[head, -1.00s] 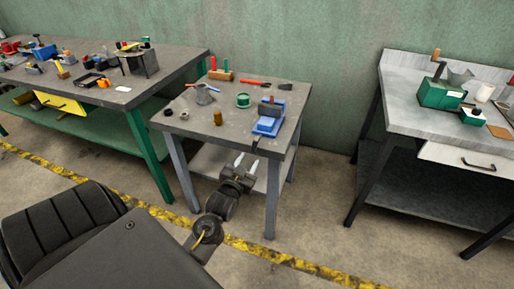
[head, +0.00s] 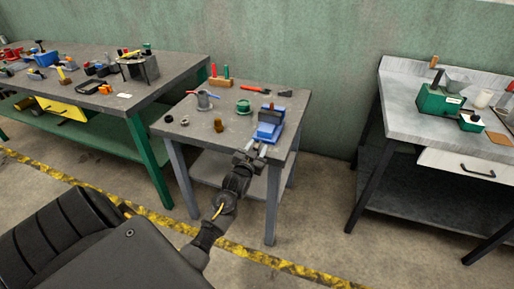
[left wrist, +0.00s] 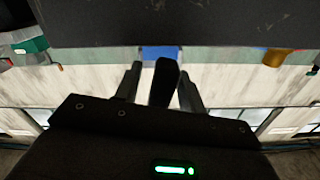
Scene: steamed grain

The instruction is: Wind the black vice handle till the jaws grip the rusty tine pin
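The blue vice (head: 270,131) stands at the front right edge of the small grey table. A small brownish piece (head: 271,107) shows at its jaws; it may be the rusty tine pin, and I cannot tell whether the jaws touch it. My left gripper (head: 257,151) is just in front of the vice at the table's edge. In the left wrist view its two fingers (left wrist: 160,78) stand apart, with the black vice handle (left wrist: 165,84) between them and the blue vice (left wrist: 160,53) behind. Gaps show beside the handle. My right gripper is out of view.
A cluttered bench (head: 150,92) stands left, a grey bench (head: 400,122) right.

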